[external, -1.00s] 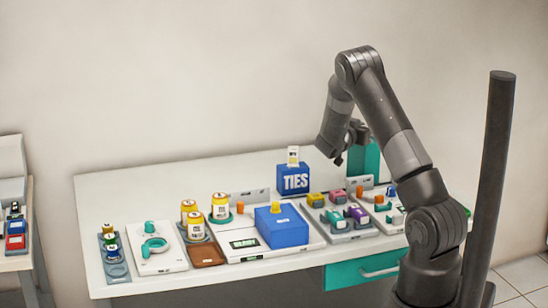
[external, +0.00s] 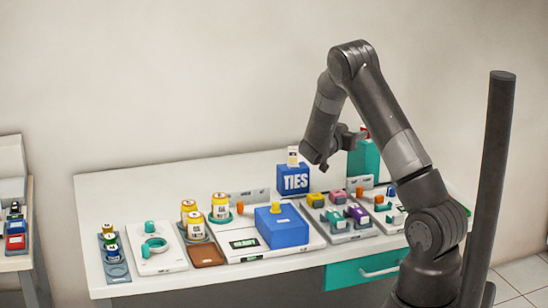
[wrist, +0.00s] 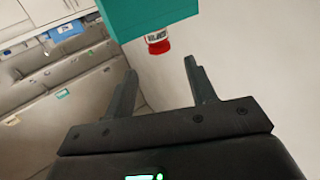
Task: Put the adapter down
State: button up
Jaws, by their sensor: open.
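My gripper (external: 322,165) hangs above the back of the table, near the blue TIES box (external: 294,180). In the wrist view my gripper (wrist: 160,66) has its two fingers spread, with nothing between them. Beyond the fingers is a teal block (wrist: 145,18) with a small white, red-ended object (wrist: 158,43) against it. In the external view the teal block (external: 364,158) stands at the back right, partly behind my arm, with a bit of red (external: 365,131) at its top. I cannot tell which object is the adapter.
Small coloured pieces sit on a grey tray (external: 338,232) at the right. The table's back left (external: 130,195) is clear.

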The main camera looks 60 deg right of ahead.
jog(key=w+a+r+n+t+y, duration=0.2)
jog(key=w+a+r+t, duration=0.25)
jog(key=a, duration=0.25)
jog(key=w+a+r+n+t+y, duration=0.2)
jog(key=w+a+r+n+t, duration=0.1)
jog(key=w+a+t, duration=0.3)
jog(key=w+a+r+n+t+y, duration=0.1)
jog(key=a+r+n+t+y, duration=0.2)
jog(key=a, duration=0.6)
jog(key=w+a+r+n+t+y, duration=0.15)
jog(key=a+r+y, duration=0.25)
jog(key=a, duration=0.5)
jog(key=s+a+r+n+g+y, duration=0.1)
jog(key=s+a+n+y, duration=0.2)
jog(key=s+a, duration=0.35)
jog(key=s+a+r+n+y, duration=0.1)
jog(key=s+a+n+y, duration=0.25)
jog(key=a, duration=0.55)
jog(key=s+a+f+n+g, duration=0.1)
jog(key=s+a+n+g, duration=0.1)
jog(key=s, duration=0.7)
jog(key=s+a+f+n+g, duration=0.2)
jog(key=s+a+g, duration=0.1)
jog(key=s, duration=0.6)
jog(key=shift+s+a, duration=0.15)
jog(key=shift+s, duration=0.05)
